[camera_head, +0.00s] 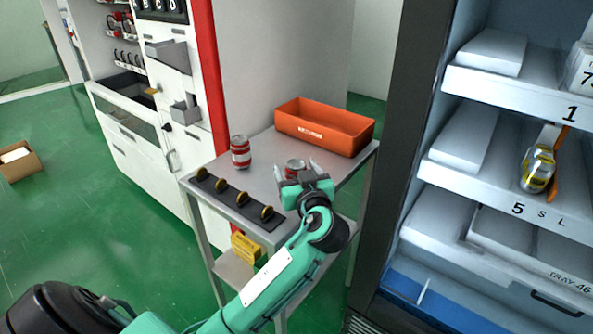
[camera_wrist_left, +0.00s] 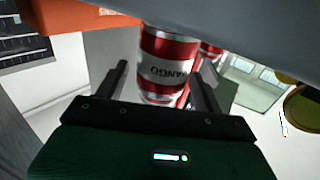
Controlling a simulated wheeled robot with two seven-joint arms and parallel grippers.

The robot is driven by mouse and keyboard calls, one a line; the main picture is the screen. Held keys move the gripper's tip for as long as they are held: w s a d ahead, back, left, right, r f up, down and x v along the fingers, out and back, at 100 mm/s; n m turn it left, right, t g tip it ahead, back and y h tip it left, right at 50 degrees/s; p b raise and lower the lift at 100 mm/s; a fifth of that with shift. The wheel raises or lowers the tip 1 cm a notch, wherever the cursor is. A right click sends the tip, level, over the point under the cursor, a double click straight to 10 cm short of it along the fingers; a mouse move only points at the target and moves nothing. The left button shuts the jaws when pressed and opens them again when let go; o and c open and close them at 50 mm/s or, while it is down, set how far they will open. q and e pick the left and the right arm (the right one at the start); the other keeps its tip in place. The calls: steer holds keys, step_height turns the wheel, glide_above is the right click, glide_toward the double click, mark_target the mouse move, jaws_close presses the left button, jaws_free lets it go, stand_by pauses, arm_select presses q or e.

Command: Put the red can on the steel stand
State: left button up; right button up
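The grey steel stand (camera_head: 262,180) is a table with a lower shelf. One red can with white bands (camera_head: 240,152) stands upright on its top, towards the left. A second red can (camera_head: 294,166) is at my left gripper (camera_head: 296,170); its lower part is hidden by the gripper. The other can (camera_wrist_left: 210,52) is partly hidden behind. My right gripper is not in view.
An orange bin (camera_head: 325,127) sits at the stand's back edge. A black strip with several gold knobs (camera_head: 236,199) lies along the front edge. A yellow box (camera_head: 246,247) is on the lower shelf. A shelved cabinet (camera_head: 470,185) stands close on the right, a white machine (camera_head: 150,130) on the left.

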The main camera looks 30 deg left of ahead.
arm_select(q)
steer(key=shift+r, duration=0.1)
steer(key=shift+s+d, duration=0.15)
steer(key=shift+d, duration=0.05)
steer(key=v, duration=1.1)
steer(key=shift+s+d, duration=0.2)
